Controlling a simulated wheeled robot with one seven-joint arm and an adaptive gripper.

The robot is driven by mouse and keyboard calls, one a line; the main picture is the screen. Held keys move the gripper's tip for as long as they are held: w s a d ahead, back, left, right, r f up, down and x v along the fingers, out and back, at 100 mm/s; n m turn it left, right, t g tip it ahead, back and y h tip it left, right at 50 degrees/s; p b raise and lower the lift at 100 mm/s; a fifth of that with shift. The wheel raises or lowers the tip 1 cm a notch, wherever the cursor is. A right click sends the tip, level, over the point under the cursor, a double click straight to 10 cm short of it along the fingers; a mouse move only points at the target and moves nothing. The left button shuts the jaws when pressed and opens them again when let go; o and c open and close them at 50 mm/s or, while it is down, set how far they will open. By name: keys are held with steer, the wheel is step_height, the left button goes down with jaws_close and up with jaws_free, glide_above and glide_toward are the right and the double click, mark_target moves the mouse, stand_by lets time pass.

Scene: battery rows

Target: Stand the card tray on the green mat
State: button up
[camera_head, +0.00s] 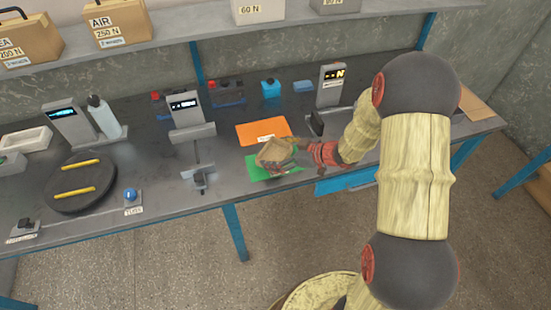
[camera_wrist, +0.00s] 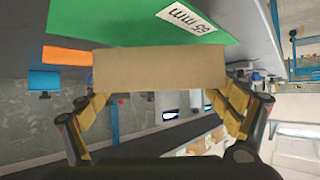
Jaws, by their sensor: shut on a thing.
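The card tray (camera_head: 275,153) is a small brown box-like piece in my gripper (camera_head: 290,153), over the green mat (camera_head: 262,173) in the head view. In the wrist view my gripper (camera_wrist: 166,88) has its yellow fingers at both sides of the card tray (camera_wrist: 160,70), which shows as a plain tan face. The green mat (camera_wrist: 110,22) with a "65 mm" label lies just beyond the tray there. The tray hides part of the mat, and I cannot tell whether they touch.
An orange mat (camera_head: 262,131) lies right behind the green one. A grey display stand (camera_head: 190,118) and a small clamp-like fixture (camera_head: 200,178) stand to the left. Another display device (camera_head: 331,85) stands behind right. A dark turntable (camera_head: 80,183) with yellow bars is far left.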

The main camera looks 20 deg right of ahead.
step_height(320, 180, down, 2)
steer(key=shift+f+b, duration=0.2)
steer(key=shift+b, duration=0.35)
steer(key=shift+r, duration=0.15)
steer(key=o, duration=0.9)
